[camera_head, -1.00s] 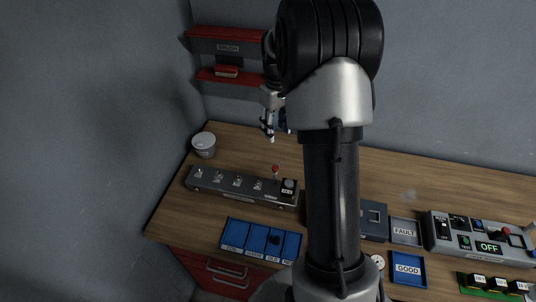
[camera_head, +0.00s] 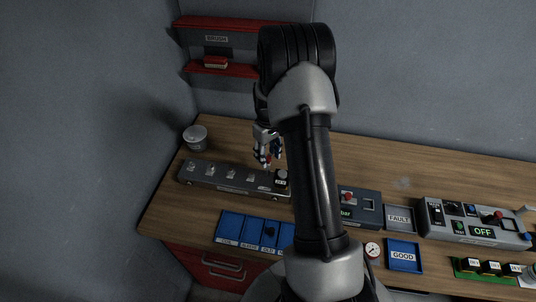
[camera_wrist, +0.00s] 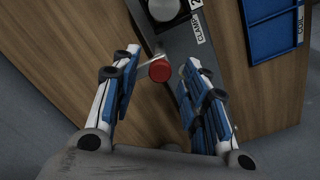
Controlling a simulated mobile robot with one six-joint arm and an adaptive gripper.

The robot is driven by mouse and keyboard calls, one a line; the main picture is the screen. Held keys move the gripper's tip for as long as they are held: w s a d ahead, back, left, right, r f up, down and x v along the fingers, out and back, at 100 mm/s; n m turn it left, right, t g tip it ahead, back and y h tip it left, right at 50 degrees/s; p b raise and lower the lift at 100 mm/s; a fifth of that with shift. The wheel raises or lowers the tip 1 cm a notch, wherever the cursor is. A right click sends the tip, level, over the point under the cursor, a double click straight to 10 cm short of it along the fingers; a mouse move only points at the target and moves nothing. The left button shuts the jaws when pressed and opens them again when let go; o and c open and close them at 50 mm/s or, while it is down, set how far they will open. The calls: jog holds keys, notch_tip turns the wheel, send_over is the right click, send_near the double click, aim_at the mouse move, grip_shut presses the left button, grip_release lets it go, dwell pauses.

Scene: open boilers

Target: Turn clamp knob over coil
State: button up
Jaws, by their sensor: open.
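The red clamp knob (camera_wrist: 160,71) shows in the wrist view on a grey lever beside the CLAMP label (camera_wrist: 197,27). A round dark and white part (camera_wrist: 164,9), perhaps the coil seat, is just beyond it. The clamp fixture is at the right end of the long grey station (camera_head: 225,178) in the head view, where my gripper hides the knob. My gripper (camera_head: 267,161) is open and points down over that end. In the wrist view my gripper (camera_wrist: 159,64) has its fingers on either side of the knob, with visible gaps; contact cannot be seen.
A blue compartment tray (camera_head: 253,231) lies in front of the station. A white cup (camera_head: 196,138) stands at the back left. To the right are a grey test box (camera_head: 362,203), a FAULT tray (camera_head: 399,218), a GOOD tray (camera_head: 404,256) and a control panel (camera_head: 470,220). Red shelves (camera_head: 215,68) hang on the wall.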

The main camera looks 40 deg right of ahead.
jog(key=shift+c, duration=0.5)
grip_shut()
